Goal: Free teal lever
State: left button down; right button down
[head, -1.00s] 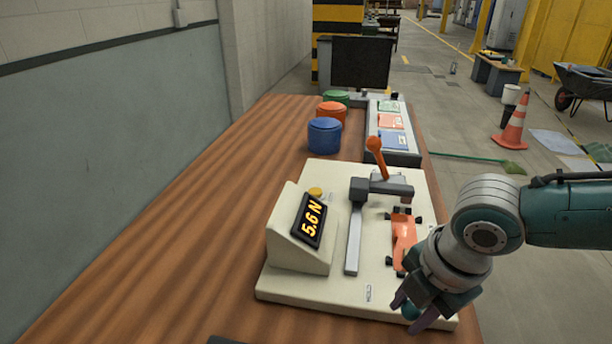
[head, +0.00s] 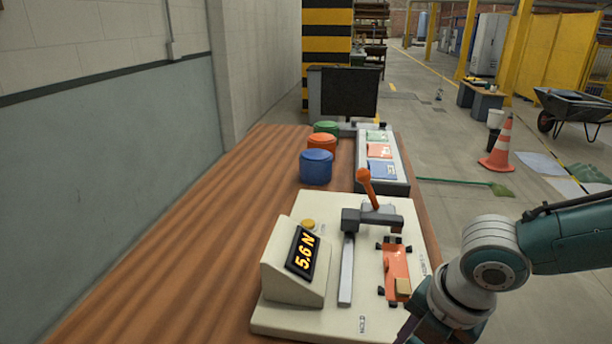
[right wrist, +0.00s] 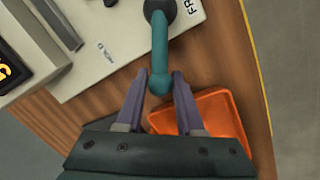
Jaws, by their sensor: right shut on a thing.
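The teal lever (right wrist: 160,50) shows in the right wrist view, running from a round pivot on the cream base plate (right wrist: 105,35) to a rounded knob. My right gripper (right wrist: 162,80) is shut on the knob end, one purple finger on each side. In the head view my right gripper is mostly cut off at the bottom edge, and the lever cannot be seen there. The cream fixture (head: 385,325) carries an orange-handled lever (head: 366,188), an orange clamp piece (head: 396,262) with a tan block (head: 403,287), and a display (head: 303,252) reading 5.6 N. My left gripper is not in view.
An orange tray (right wrist: 215,112) lies beside the lever's end. The wooden table (head: 190,240) is clear to the left.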

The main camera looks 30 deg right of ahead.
jog(key=c, duration=0.5)
grip_release()
jog(key=shift+c, duration=0.2)
notch_tip(320, 180, up, 10)
jog(key=s+p, duration=0.2)
jog(key=p, duration=0.1)
jog(key=shift+f, duration=0.15)
